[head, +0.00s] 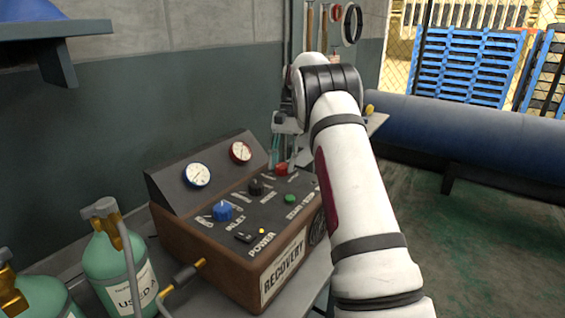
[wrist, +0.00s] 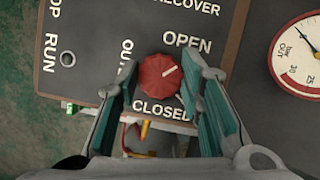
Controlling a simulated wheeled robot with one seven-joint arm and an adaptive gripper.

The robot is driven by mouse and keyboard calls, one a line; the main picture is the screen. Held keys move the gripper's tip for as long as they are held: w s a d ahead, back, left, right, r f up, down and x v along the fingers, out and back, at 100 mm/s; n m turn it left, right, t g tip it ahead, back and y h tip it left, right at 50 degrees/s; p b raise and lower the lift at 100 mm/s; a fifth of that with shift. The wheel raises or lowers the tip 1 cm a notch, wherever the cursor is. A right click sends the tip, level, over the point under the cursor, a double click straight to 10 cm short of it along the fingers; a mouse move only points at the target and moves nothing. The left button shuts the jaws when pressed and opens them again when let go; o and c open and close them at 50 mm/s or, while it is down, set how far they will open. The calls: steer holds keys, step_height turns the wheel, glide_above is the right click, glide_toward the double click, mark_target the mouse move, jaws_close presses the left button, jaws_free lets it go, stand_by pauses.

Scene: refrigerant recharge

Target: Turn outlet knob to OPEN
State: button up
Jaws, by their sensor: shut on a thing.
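The outlet knob (wrist: 157,78) is red and round, on the dark panel of the recovery machine (head: 292,262). In the wrist view its white pointer line slants to the upper right, toward the OPEN label (wrist: 187,42). The CLOSED label (wrist: 160,110) lies below the knob. The OUTLET label is partly covered by a finger. My gripper (wrist: 164,84) has its teal fingers on both sides of the knob and is shut on it. In the head view the red knob (head: 282,169) shows at the panel's far side, below my gripper (head: 284,153).
A blue inlet knob (head: 222,211), a black knob (head: 256,187) and a green button (head: 291,199) share the panel. Two gauges (head: 197,175) (head: 241,152) stand on its raised back. Green gas cylinders (head: 117,262) stand at left. A blue tank (head: 450,135) lies at right.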

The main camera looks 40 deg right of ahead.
mark_target(283, 164)
steer(key=o, duration=1.2)
steer(key=shift+c, duration=0.2)
step_height(283, 164, up, 8)
steer(key=shift+f, duration=0.25)
steer(key=shift+a+r, duration=0.1)
steer(key=shift+r, duration=1.1)
